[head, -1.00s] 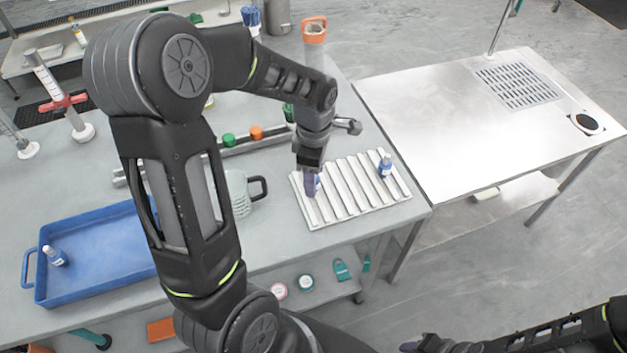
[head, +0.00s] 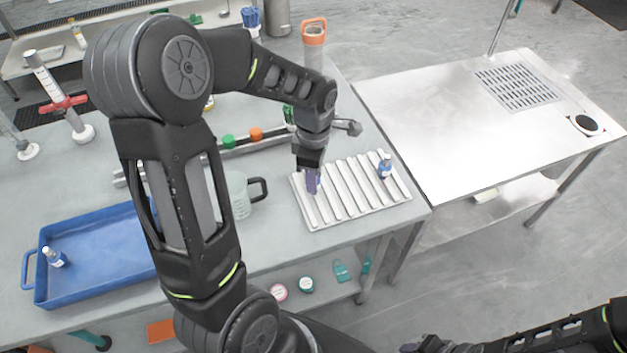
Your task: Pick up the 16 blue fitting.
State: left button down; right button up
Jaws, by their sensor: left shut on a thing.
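My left gripper (head: 312,182) points down at the left part of the white ribbed rack (head: 345,192). It is shut on a small blue fitting, which the fingers almost wholly hide. I cannot tell whether the fitting still touches the rack. Another small blue fitting with a white top (head: 385,166) stands on the right part of the rack. A similar blue and white one (head: 55,257) is in the blue tray (head: 95,292) at the left. My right gripper (head: 410,347) shows only in part at the bottom edge, and its jaws cannot be made out.
A clear jug with a dark handle (head: 258,190) stands just left of the rack. Behind it is a metal rail with green and orange caps (head: 256,133). A tall cylinder with an orange top (head: 313,32) stands behind my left wrist. The steel table (head: 440,130) at right is mostly bare.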

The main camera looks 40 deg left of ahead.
pick_arm(q)
notch_tip(320, 180, up, 10)
jog(key=shift+r+b, duration=0.1)
jog(key=shift+b, duration=0.5)
dwell(0.4)
